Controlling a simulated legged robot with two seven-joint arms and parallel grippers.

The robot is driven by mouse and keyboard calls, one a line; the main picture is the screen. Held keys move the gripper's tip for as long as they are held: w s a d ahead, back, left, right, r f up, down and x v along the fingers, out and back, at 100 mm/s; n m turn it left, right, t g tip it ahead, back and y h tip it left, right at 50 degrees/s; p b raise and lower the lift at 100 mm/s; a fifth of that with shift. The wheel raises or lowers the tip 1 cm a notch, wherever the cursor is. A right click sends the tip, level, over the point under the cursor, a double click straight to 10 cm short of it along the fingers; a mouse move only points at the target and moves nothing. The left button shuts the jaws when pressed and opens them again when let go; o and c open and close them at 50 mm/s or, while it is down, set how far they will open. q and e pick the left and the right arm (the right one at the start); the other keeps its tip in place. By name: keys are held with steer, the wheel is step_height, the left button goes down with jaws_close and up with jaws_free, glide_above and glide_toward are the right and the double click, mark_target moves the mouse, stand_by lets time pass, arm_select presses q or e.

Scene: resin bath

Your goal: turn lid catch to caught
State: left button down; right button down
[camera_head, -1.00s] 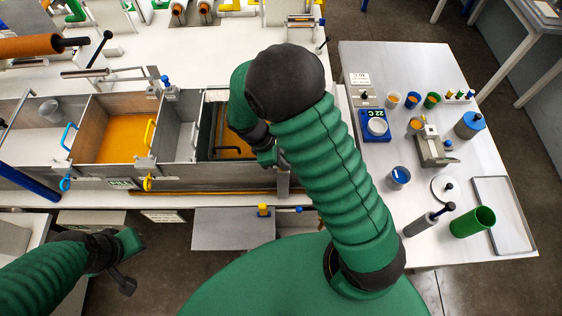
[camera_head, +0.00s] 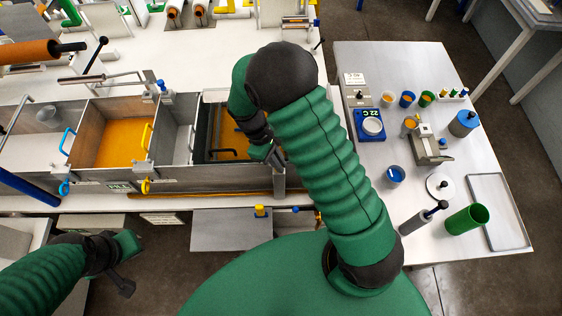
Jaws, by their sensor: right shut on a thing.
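My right gripper (camera_head: 272,156) is over the front right end of the long metal bath (camera_head: 185,178), beside the rightmost compartment. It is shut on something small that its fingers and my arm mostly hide. I cannot clearly make out the lid catch, or which way it is turned. A dark bar handle (camera_head: 222,154) shows in that compartment, left of the gripper. My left gripper (camera_head: 124,284) hangs low at the lower left, in front of the bath and away from it.
An orange-filled compartment (camera_head: 108,135) has blue and yellow handles. A shelf (camera_head: 232,232) juts out below the bath front. The right side table (camera_head: 440,85) carries cups, a blue scale (camera_head: 370,126), a green cylinder (camera_head: 466,219) and a tray (camera_head: 500,212).

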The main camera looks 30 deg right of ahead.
steer(key=m, duration=0.1)
steer(key=m+y, duration=0.1)
steer(key=m, duration=0.1)
steer(key=m+y, duration=0.1)
steer(key=m, duration=0.1)
steer(key=shift+a+f+p, duration=0.2)
steer(key=shift+f+p, duration=0.1)
arm_select(q)
steer(key=shift+a+r, duration=0.3)
steer(key=shift+r, duration=0.05)
arm_select(e)
steer(key=m+y, duration=0.2)
steer(key=m, duration=0.4)
steer(key=shift+d, duration=0.1)
